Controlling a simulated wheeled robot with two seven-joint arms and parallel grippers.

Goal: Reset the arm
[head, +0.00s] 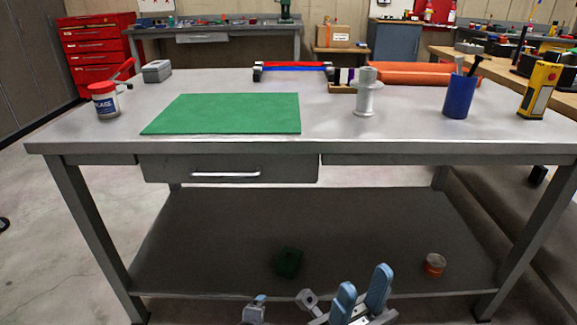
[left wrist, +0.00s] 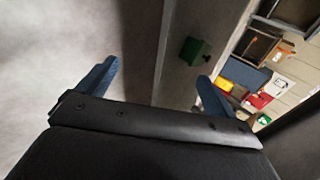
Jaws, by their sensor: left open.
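My right gripper (head: 364,278) shows at the bottom of the head view, in front of the workbench's lower shelf. Its two blue fingers stand apart with a gap and nothing between them. A small blue-grey part of mine at the bottom edge, left of it, may belong to my left gripper, but I cannot tell. In the left wrist view my left gripper (left wrist: 160,85) has its blue fingers wide apart and empty. A dark green block (left wrist: 194,50) lies beyond them on the shelf, and it also shows in the head view (head: 288,263).
The grey workbench (head: 400,147) stands ahead, its drawer (head: 230,168) shut. A reddish jar (head: 434,265) is on the lower shelf.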

